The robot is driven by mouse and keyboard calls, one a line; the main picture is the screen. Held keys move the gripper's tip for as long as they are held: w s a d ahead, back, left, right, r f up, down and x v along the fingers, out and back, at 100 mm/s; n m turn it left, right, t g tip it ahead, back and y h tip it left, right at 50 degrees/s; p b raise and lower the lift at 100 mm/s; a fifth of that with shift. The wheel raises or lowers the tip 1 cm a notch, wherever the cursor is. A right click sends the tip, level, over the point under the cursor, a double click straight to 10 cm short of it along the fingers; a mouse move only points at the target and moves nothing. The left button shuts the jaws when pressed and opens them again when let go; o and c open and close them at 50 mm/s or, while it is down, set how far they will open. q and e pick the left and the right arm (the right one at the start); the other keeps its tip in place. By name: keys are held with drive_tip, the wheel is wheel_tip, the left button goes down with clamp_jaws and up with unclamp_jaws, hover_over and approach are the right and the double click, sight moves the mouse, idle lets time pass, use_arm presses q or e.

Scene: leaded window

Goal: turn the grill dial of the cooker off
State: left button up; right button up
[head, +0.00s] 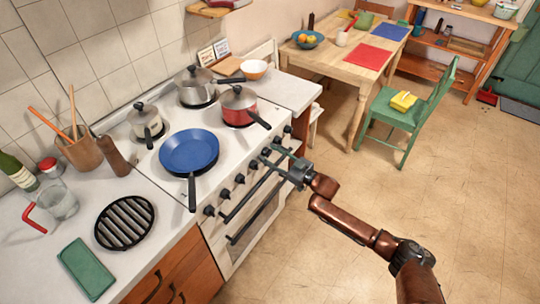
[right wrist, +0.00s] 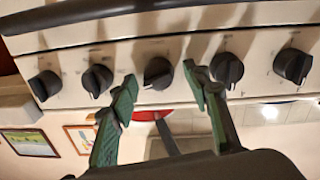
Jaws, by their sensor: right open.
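The white cooker (head: 240,225) has a row of black dials along its front panel. My right gripper (head: 267,153) reaches that panel from the right with its fingers spread. In the right wrist view, its two green fingertips (right wrist: 163,85) stand on either side of one black dial (right wrist: 158,73), apart from it. That dial's grip looks slanted, closer to level than its neighbours. The marks around the dials are too small to read, so I cannot tell which is the grill dial. My left gripper is not in view.
Neighbouring dials (right wrist: 97,80) and (right wrist: 227,68) sit close on both sides. A dark oven handle (head: 236,238) runs below the panel. A blue frying pan (head: 189,150) and a red pot (head: 238,106) stand on the hob, handles jutting frontward.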

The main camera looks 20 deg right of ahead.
drive_tip(key=shift+c, duration=0.2)
drive_tip(key=c, duration=1.1)
drive_tip(key=shift+f+n, duration=0.1)
drive_tip(key=shift+n, duration=0.2)
use_arm(q)
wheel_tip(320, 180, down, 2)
drive_tip(key=b, duration=0.2)
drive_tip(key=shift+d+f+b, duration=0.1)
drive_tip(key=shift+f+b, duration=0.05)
drive_tip(key=shift+b, duration=0.15)
use_arm(e)
drive_tip(key=n, duration=0.9)
drive_tip(key=n+y, duration=0.1)
drive_tip(key=n, duration=0.4)
drive_tip(key=shift+s+a+f, duration=0.1)
drive_tip(key=shift+s+f, duration=0.05)
drive_tip(key=shift+f, duration=0.25)
